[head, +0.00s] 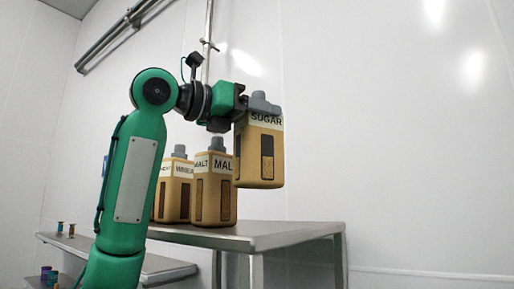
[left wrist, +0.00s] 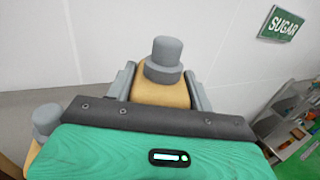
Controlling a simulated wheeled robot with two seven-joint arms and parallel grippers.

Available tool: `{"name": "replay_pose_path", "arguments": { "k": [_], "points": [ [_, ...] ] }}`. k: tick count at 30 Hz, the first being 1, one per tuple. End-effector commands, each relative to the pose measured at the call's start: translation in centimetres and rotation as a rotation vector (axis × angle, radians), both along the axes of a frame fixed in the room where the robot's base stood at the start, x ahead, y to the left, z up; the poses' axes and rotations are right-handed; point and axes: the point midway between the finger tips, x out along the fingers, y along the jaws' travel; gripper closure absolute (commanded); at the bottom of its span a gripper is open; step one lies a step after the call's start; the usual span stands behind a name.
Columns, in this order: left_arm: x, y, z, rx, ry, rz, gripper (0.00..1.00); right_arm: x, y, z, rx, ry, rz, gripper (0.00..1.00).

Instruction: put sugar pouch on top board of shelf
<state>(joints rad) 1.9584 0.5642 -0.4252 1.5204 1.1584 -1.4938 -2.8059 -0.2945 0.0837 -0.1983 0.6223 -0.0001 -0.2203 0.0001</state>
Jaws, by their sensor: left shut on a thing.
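The sugar pouch (head: 259,155) is tan with a grey cap and a white SUGAR label. My left gripper (head: 252,104) is shut on it near its top and holds it upright, at the right of the other pouches. In the left wrist view the pouch (left wrist: 160,92) sits between the two grey fingers. The top board (head: 258,234) of the shelf is a grey metal surface below the pouch. The pouch's bottom shows above the board, with a gap between them in the picture. My right gripper is not in view.
The board's right part is clear. Lower boards (head: 165,268) hold small coloured items. A green SUGAR sign (left wrist: 284,25) is on the wall.

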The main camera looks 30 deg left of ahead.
Motion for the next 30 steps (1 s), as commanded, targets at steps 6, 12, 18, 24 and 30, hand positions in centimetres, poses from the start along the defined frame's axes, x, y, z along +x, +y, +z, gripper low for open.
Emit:
{"name": "replay_pose_path", "arguments": {
  "k": [6, 12, 18, 24, 30],
  "points": [
    [0.0, 0.1, -2.6, -0.001, -0.002, 0.0, 1.0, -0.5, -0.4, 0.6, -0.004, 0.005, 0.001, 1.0],
    [-0.1, 0.1, -3.6, -0.001, -0.002, 0.0, 1.0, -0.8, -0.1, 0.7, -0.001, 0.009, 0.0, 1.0],
    [0.0, 0.1, -5.7, -0.001, -0.001, 0.0, 1.0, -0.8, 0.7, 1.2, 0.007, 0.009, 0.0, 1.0],
    [-0.1, 0.1, -6.7, -0.002, -0.003, 0.0, 1.0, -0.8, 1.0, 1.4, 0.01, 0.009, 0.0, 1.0],
    [-0.1, 0.1, -6.7, -0.002, -0.003, 0.0, 1.0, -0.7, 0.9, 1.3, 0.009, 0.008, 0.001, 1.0]
  ]
}}
